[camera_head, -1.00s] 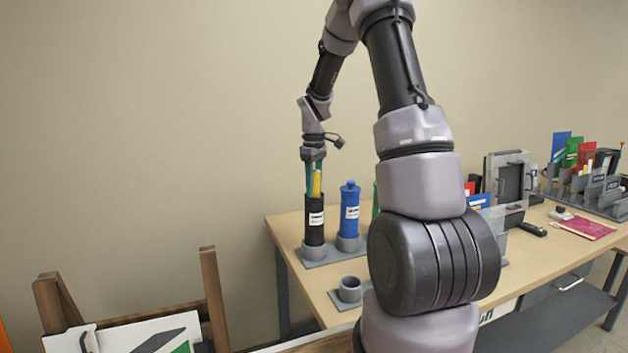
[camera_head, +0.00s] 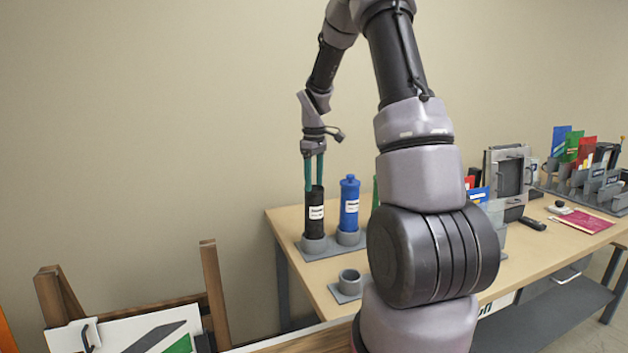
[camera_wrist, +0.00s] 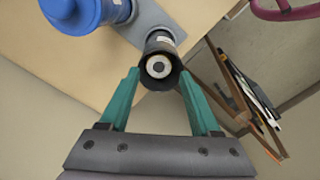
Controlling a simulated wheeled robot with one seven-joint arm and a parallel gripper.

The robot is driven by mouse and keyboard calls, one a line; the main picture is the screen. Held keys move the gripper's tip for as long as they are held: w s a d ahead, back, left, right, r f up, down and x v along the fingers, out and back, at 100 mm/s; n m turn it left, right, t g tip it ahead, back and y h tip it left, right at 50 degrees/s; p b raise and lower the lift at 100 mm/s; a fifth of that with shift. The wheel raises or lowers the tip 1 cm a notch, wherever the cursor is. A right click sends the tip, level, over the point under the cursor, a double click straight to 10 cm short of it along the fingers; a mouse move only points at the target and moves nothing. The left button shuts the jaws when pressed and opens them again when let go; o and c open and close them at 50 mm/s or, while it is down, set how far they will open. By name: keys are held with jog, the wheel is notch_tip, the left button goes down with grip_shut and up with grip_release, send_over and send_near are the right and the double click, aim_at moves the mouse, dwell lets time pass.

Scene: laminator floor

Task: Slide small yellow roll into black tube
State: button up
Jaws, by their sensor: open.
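The black tube (camera_head: 314,213) stands upright in a grey holder (camera_head: 314,245) at the left end of the table. In the wrist view I look down into the tube's open mouth (camera_wrist: 147,79). A pale round end with a dark centre (camera_wrist: 160,67) shows inside; it appears to be the end of the roll. No yellow side of the small yellow roll shows in either view. My gripper (camera_head: 314,187) is open, with its green fingers on either side of the tube's mouth. In the wrist view nothing is held between the fingertips (camera_wrist: 159,75).
A capped blue tube (camera_head: 349,206) stands close to the right of the black tube. An empty grey ring holder (camera_head: 349,283) sits nearer the front. A wooden rack (camera_head: 212,290) stands left of the table. My own arm hides the table's middle.

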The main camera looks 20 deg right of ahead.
notch_tip(320, 180, up, 11)
dwell(0.3)
jog(key=shift+f, duration=0.15)
dwell(0.7)
